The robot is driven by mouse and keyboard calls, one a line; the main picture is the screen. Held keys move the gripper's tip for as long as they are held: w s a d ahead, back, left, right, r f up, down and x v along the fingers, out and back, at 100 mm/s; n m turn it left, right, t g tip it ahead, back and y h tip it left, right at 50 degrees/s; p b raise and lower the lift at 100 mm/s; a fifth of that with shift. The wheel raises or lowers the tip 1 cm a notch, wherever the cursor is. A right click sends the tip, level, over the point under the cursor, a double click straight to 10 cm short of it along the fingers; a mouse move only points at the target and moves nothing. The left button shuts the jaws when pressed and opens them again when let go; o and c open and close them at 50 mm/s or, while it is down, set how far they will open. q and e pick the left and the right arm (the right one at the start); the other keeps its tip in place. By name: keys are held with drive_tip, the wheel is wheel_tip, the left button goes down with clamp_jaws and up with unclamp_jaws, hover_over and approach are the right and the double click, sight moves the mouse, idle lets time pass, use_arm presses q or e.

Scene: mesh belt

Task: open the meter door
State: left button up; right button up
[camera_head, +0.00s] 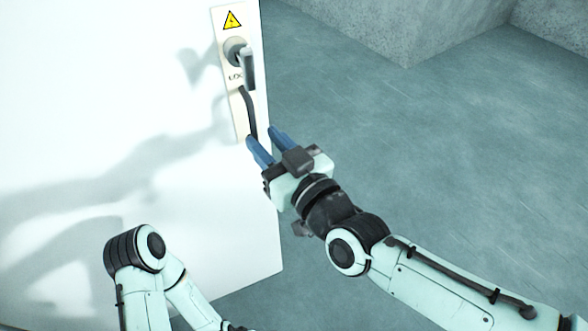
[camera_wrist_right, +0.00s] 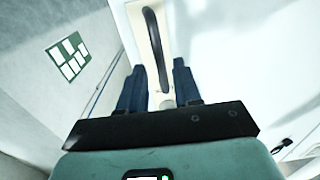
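The meter door (camera_head: 130,120) is a large white panel filling the left of the head view, and it looks closed. A pale strip (camera_head: 219,52) on its right edge bears a dark curved handle (camera_head: 248,110). My right gripper (camera_head: 262,136) is open, its blue fingers apart at the handle's lower end. In the right wrist view the handle (camera_wrist_right: 154,40) runs upright ahead of and between the fingertips; I cannot tell whether they touch it. My left arm shows at the lower left, but its gripper is out of view.
Above the handle are a round lock with a grey lever (camera_head: 249,68), partly readable lettering and a yellow warning triangle (camera_head: 232,20). The grey floor (camera_head: 430,130) right of the door is clear. A concrete wall (camera_head: 400,25) stands behind. A green sign (camera_wrist_right: 68,56) hangs at left in the wrist view.

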use_arm(q)
drive_tip(key=shift+w+a+f+b, duration=0.1)
drive_tip(key=shift+w+f+b, duration=0.35)
drive_tip(key=shift+f, duration=0.1)
use_arm(e)
drive_tip(key=v, duration=0.8)
drive_tip(key=shift+s, duration=0.3)
drive_tip(key=shift+d, duration=0.15)
